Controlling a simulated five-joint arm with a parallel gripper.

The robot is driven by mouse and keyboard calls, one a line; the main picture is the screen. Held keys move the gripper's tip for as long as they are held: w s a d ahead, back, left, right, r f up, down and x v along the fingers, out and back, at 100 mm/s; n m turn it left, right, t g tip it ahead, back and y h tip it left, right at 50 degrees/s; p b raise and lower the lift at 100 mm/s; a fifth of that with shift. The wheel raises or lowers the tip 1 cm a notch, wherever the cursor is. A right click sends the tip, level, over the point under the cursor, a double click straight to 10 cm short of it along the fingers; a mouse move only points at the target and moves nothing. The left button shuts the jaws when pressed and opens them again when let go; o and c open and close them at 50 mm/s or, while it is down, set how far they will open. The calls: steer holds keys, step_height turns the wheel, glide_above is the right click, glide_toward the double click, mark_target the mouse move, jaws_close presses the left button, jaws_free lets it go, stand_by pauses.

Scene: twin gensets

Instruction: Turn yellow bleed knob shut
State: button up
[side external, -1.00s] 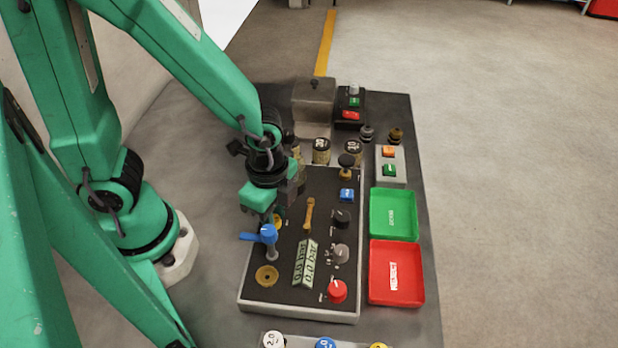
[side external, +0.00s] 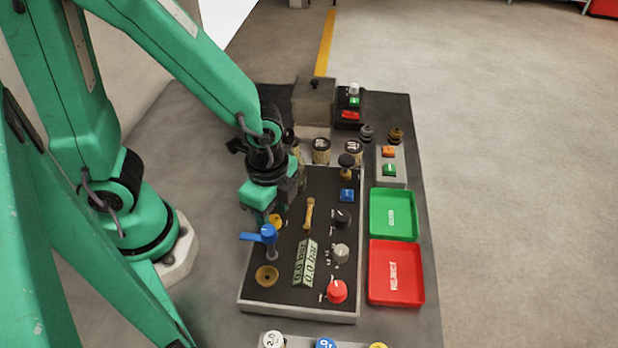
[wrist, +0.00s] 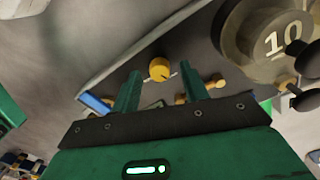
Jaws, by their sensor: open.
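The yellow bleed knob (wrist: 159,69) is a small round knob with a pale pointer line, on the dark panel (side external: 322,190). In the wrist view it sits between and just beyond the two green fingertips, and I see no contact. In the side view the knob (side external: 277,221) shows just below my gripper, partly hidden by it. My gripper (wrist: 158,84) is open and empty, with clear space between its fingers; it also shows in the side view (side external: 268,210), above the left edge of the panel.
A blue lever (side external: 265,235) stands close in front of the knob. A brass wrench-like handle (side external: 309,213), black knob (side external: 342,217), grey knob (side external: 340,253) and red knob (side external: 337,291) are to the right. Green (side external: 393,214) and red (side external: 396,272) trays lie beyond the panel.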

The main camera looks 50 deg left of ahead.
mark_target(274, 218)
steer(key=shift+r, duration=3.65)
steer(key=a+r+n+t, duration=0.5)
steer(key=a+r+n, duration=0.6)
steer(key=n, duration=0.2)
steer(key=shift+w+a+r+t, duration=0.15)
steer(key=shift+w+r+t, duration=0.15)
steer(key=shift+w+r, duration=0.15)
